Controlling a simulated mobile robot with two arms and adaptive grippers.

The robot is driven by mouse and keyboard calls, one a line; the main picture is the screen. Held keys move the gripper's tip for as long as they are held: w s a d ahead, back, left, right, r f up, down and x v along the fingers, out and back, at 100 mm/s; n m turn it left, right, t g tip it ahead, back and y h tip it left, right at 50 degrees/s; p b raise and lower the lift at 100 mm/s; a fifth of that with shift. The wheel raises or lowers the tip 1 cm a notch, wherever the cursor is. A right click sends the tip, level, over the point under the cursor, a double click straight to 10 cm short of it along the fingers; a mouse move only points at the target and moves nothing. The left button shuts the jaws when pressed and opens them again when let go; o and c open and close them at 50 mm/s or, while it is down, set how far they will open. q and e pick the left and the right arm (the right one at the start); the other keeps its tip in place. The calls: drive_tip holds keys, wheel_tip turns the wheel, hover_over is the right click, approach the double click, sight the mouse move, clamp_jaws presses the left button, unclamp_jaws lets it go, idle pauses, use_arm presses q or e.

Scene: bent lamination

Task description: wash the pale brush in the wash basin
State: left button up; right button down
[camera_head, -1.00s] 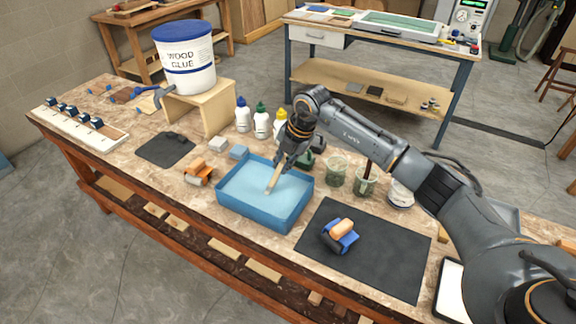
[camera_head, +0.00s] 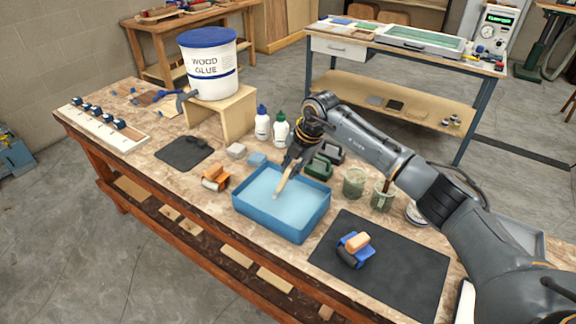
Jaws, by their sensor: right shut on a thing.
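The wash basin (camera_head: 250,208) is a blue rectangular tray of pale blue liquid near the middle of the bench. My right gripper (camera_head: 290,163) is over the basin's far side, pointing down, shut on the pale brush (camera_head: 283,184). The brush is a slim, light wooden piece. It slants down to the left, and its lower end is at or just above the liquid; I cannot tell whether it is wet. The jaws hide its upper end. My left gripper is not in view.
An orange tool (camera_head: 215,178) lies to the left. Behind stand bottles (camera_head: 262,124) and a glue bucket (camera_head: 210,70) on a wooden stand (camera_head: 236,112).

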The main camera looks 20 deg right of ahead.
drive_tip(key=s+d, duration=0.1)
drive_tip(key=s, duration=0.1)
drive_tip(key=s+d+p, duration=0.1)
drive_tip(key=s+d, duration=0.1)
idle(0.3)
drive_tip(key=shift+w+a+b, duration=0.45)
drive_tip(key=shift+w+a, duration=0.45)
drive_tip(key=shift+w, duration=0.35)
drive_tip(key=shift+w+a+b, duration=0.4)
drive_tip(key=shift+w+a, duration=0.5)
drive_tip(key=shift+w, duration=0.3)
drive_tip(key=shift+s+d+r+p, duration=0.1)
drive_tip(key=shift+s+d+p, duration=0.5)
drive_tip(key=shift+s, duration=0.15)
drive_tip(key=shift+s+d+p, duration=0.3)
drive_tip(key=shift+s+d, duration=0.35)
drive_tip(key=shift+s, duration=0.2)
drive_tip(key=shift+s+d+p, duration=0.3)
drive_tip(key=shift+s+d, duration=0.3)
drive_tip(key=shift+s, duration=0.25)
drive_tip(key=shift+w, duration=0.1)
